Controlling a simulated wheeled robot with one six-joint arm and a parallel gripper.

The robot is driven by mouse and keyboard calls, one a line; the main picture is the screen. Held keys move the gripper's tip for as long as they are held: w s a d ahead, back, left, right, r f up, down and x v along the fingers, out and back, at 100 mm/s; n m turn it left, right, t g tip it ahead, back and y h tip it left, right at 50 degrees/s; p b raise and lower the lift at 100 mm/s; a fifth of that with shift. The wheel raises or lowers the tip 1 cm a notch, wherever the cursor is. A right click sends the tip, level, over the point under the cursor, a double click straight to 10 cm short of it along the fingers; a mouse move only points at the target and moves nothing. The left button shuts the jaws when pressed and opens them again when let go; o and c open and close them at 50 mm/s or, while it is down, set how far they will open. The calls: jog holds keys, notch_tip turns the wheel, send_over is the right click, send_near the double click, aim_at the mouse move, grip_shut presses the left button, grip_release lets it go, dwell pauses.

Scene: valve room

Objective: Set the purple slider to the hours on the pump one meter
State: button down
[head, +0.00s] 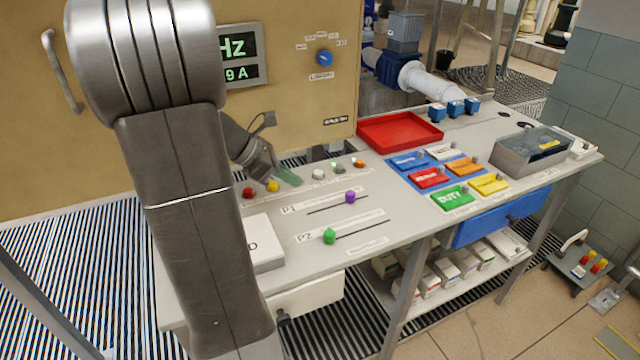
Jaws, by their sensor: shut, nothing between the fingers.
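The purple slider (350,197) sits on the bench top, toward the right part of its short dark track, in the row marked P1. My gripper (288,178) is shut and empty. It is above the back of the bench, to the left of and behind the purple slider, apart from it. A panel display (240,47) on the tan cabinet shows "Hz" and "9 A" in green; my arm hides its left part. No meter marked with hours can be made out in this view.
A green slider (329,236) sits at the left of the P2 track. Red and yellow buttons (272,186) and several small knobs (338,167) line the bench's back. A white box (262,243) stands left. A red tray (400,132) and coloured labelled blocks (450,197) are to the right.

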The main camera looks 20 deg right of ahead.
send_near(341, 202)
jog(key=f, duration=0.2)
jog(key=d+f, duration=0.1)
jog(key=shift+s+d+f, duration=0.25)
jog(key=shift+f, duration=0.15)
jog(key=shift+d+r, duration=0.2)
jog(key=shift+d, duration=0.9)
jog(key=shift+s+d, duration=0.1)
jog(key=shift+d, duration=0.6)
jog(key=shift+d, duration=1.1)
jog(key=shift+a, duration=0.1)
